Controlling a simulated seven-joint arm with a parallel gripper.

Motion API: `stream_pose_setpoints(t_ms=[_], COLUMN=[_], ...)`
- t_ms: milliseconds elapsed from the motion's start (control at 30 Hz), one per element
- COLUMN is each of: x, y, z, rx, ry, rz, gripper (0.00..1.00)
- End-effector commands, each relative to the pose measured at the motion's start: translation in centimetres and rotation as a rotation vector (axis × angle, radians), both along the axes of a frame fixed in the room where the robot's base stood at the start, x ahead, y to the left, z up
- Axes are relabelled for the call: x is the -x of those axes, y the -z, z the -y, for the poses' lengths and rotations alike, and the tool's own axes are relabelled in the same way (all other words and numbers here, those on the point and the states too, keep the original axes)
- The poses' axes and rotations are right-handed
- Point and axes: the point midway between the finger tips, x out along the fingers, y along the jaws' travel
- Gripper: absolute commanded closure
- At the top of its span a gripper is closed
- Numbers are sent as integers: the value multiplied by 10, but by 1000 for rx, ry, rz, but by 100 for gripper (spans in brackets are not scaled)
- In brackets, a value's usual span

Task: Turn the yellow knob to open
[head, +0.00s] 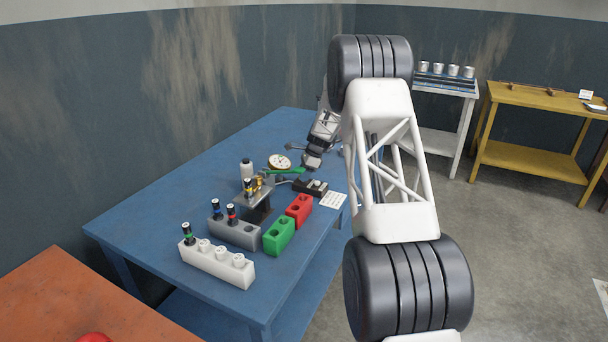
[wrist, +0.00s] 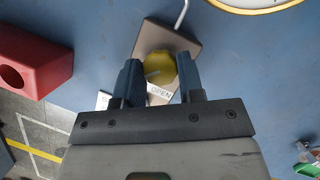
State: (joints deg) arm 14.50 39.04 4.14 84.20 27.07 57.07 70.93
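The yellow knob (wrist: 160,67) sits on a grey-brown base plate (wrist: 185,42) in the wrist view, with a light pointer line across it. An "OPEN" label (wrist: 161,92) shows just below it, and another label at the left is partly covered by a finger. My gripper (wrist: 160,78) is open, with one dark finger at each side of the knob. I cannot tell whether the fingers touch it. The knob's yellow cannot be made out there.
A red block (head: 299,207) and a green block (head: 279,235) stand near the box. A round gauge (head: 279,161) and a green-handled item (head: 286,171) lie left of my gripper.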

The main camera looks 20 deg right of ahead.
Motion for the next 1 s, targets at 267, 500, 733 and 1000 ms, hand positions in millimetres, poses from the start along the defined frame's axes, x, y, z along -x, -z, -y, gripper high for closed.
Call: stream_pose_setpoints(t_ms=[267,500,733,1000], x=[0,-1,-1,-3], y=[0,0,0,0], z=[0,0,0,-1], rx=[0,-1,0,0], ry=[-7,-65,-198,-433], rz=[0,0,0,-2], gripper=[88,88,88,88])
